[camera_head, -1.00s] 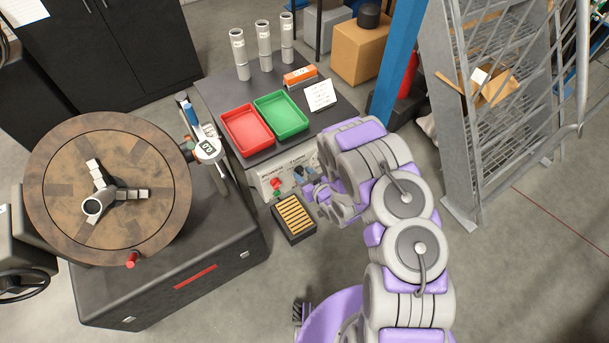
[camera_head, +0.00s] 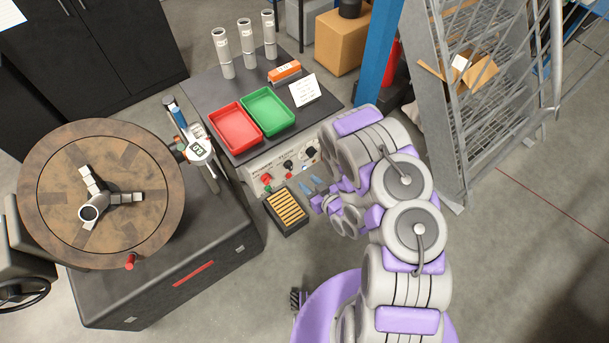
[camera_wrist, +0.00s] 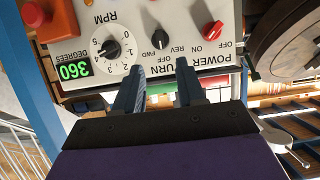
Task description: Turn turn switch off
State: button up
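The control panel (camera_wrist: 100,75) shows upside down in the wrist view and as a pale box front (camera_head: 254,180) in the head view. The black turn switch (camera_wrist: 162,38) has FWD, OFF and REV marks around it; I cannot tell surely which one it points at. My gripper (camera_wrist: 158,85) is open and empty, its two blue fingers apart with the TURN label and switch showing between and beyond them. In the head view my gripper (camera_head: 310,186) is just in front of the panel, apart from it.
The red power switch (camera_wrist: 213,30) and the black RPM knob (camera_wrist: 109,49) flank the turn switch. A green display (camera_wrist: 74,69) reads 360. Red (camera_head: 235,128) and green (camera_head: 268,111) trays lie above the panel. A slotted black box (camera_head: 286,210) stands below it.

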jog(key=p+v, duration=0.5)
jog(key=v, duration=0.1)
jog(key=shift+s+d, duration=0.2)
jog(key=shift+r, duration=0.15)
dwell(0.4)
